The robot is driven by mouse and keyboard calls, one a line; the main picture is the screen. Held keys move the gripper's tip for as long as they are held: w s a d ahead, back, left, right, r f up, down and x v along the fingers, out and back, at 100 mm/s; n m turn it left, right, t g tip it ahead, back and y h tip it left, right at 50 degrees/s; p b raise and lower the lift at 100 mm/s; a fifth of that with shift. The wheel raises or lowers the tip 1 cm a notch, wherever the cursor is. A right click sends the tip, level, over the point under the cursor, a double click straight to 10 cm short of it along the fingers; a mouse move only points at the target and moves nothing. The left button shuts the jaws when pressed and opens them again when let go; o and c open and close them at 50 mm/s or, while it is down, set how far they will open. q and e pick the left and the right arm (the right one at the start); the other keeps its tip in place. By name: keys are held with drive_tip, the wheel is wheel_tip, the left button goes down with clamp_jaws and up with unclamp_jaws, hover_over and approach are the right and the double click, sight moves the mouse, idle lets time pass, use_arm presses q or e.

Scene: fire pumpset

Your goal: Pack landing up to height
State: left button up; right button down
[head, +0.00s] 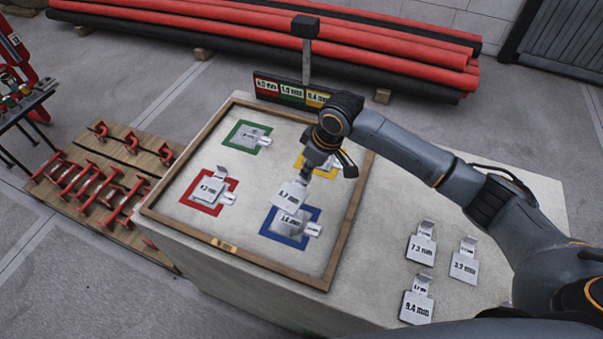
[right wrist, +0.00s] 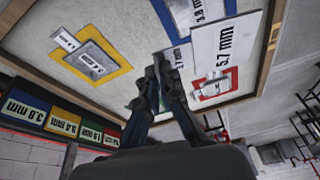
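My right gripper (head: 308,176) is shut on the tab of a silver shim plate (head: 290,196) marked 5.7 mm, held above the blue square. The plate also shows in the right wrist view (right wrist: 226,50), beyond the fingers (right wrist: 166,68). Another plate (head: 288,223), marked 3.8 mm, lies on the blue square (head: 286,240). Plates also lie on the red square (head: 202,210), green square (head: 231,134) and yellow square (right wrist: 64,67); in the head view my arm partly hides the yellow one. The sign (head: 291,92) shows coloured thickness labels, including 3.8 mm on blue. My left gripper is not in view.
A wooden frame (head: 262,255) borders the squares on the worktop. Loose plates marked 7.3 mm (head: 421,249), 3.9 mm (head: 463,266) and 9.4 mm (head: 416,307) lie at the right. The sign's post stands behind the frame. Red pipes (head: 400,55) lie on the floor beyond.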

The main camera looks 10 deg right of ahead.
sight(303, 187)
drive_tip(key=shift+n, duration=0.9)
drive_tip(key=x, duration=0.4)
drive_tip(key=shift+a, duration=0.1)
drive_tip(key=shift+f, duration=0.15)
drive_tip(key=shift+p, duration=0.65)
wheel_tip(303, 187, down, 5)
drive_tip(key=b, duration=0.2)
drive_tip(key=shift+r+b, duration=0.2)
drive_tip(key=shift+b, duration=0.15)
drive_tip(key=shift+f, duration=0.6)
drive_tip(key=shift+f+b, duration=0.35)
drive_tip(key=shift+f, duration=0.2)
